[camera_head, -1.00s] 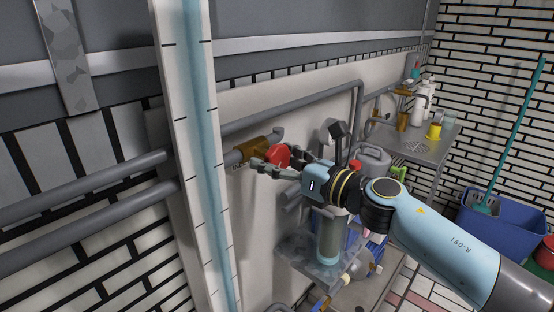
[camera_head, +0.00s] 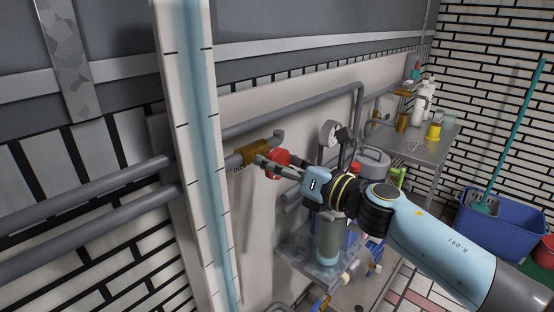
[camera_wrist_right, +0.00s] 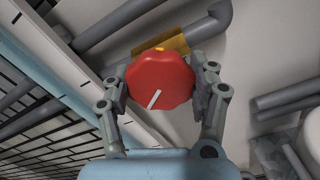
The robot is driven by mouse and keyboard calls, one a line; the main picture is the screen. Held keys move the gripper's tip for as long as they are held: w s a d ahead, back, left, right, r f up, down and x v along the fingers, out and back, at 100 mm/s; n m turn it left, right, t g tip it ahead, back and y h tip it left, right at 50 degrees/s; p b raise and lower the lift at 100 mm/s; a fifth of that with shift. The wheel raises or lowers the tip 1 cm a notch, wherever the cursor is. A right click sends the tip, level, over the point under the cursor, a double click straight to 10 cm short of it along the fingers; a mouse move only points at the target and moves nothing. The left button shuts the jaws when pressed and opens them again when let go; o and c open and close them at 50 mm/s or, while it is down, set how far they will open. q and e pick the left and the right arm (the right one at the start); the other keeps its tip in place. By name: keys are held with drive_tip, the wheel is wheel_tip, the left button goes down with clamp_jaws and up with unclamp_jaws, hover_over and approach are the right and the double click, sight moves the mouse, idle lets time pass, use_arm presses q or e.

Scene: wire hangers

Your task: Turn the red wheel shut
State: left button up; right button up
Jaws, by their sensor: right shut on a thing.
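The red wheel (camera_wrist_right: 160,80) fills the middle of the right wrist view, with a white line on its face. It sits on a brass valve body (camera_head: 251,155) on the grey pipe along the wall. My right gripper (camera_head: 272,166) is shut on the wheel; in the right wrist view its fingers (camera_wrist_right: 160,92) press on the wheel's two sides. In the head view the fingers and wrist hide part of the wheel. My left gripper is not in view.
A pale vertical post (camera_head: 200,130) with a blue stripe and tick marks stands left of the valve. A gauge (camera_head: 329,134) is behind my right wrist. A grey shelf (camera_head: 432,150) with bottles and a blue bucket (camera_head: 500,222) stand to the right.

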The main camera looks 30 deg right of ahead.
drive_tip(key=m+p, duration=0.3)
drive_tip(key=m, duration=0.3)
drive_tip(key=shift+r+m, duration=0.15)
drive_tip(key=shift+m, duration=0.15)
drive_tip(key=m+p, duration=0.4)
drive_tip(key=m, duration=0.2)
drive_tip(key=m+p, duration=0.3)
drive_tip(key=m, duration=0.3)
drive_tip(key=shift+m+p, duration=0.4)
drive_tip(key=m+p, duration=0.2)
drive_tip(key=m, duration=0.2)
drive_tip(key=shift+m+p, duration=0.5)
drive_tip(key=shift+m, duration=0.6)
drive_tip(key=shift+f+h, duration=0.2)
drive_tip(key=shift+h, duration=0.1)
